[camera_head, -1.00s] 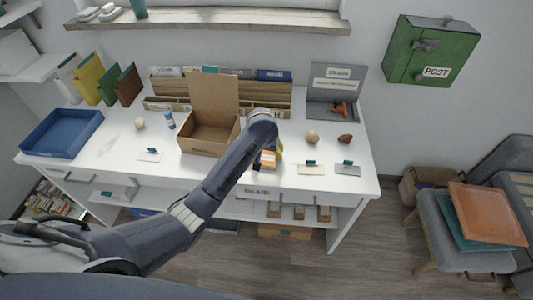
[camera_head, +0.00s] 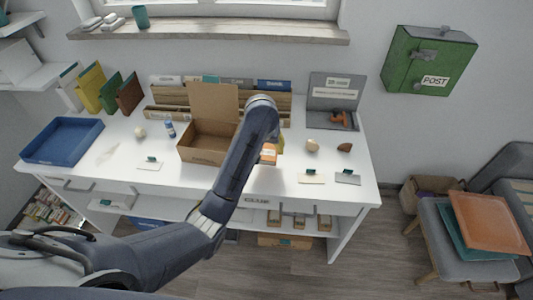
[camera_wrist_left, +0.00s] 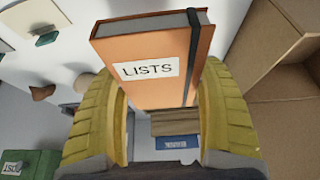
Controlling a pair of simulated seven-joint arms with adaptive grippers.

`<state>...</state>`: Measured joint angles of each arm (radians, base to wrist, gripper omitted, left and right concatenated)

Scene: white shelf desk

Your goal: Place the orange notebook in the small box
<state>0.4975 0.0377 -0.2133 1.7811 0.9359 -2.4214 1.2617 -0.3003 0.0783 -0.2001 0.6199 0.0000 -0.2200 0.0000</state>
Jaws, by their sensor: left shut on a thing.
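The orange notebook (camera_wrist_left: 150,68) has a "LISTS" label and a dark elastic band. In the left wrist view it sits between the yellow fingers of my left gripper (camera_wrist_left: 160,120), which is shut on it. In the head view only a small orange part of the notebook (camera_head: 268,153) shows beside my left arm, which hides most of the gripper. The small open cardboard box (camera_head: 203,155) stands on the desk just left of the gripper, its flap raised at the back. It also shows at the right of the left wrist view (camera_wrist_left: 283,95). My right gripper is not in view.
A blue tray (camera_head: 62,158) lies at the desk's left end. A file organiser (camera_head: 165,112) stands behind the box. A glue bottle (camera_head: 170,128), round objects and several cards lie on the white desk (camera_head: 180,182). A green post box (camera_head: 430,60) hangs on the wall.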

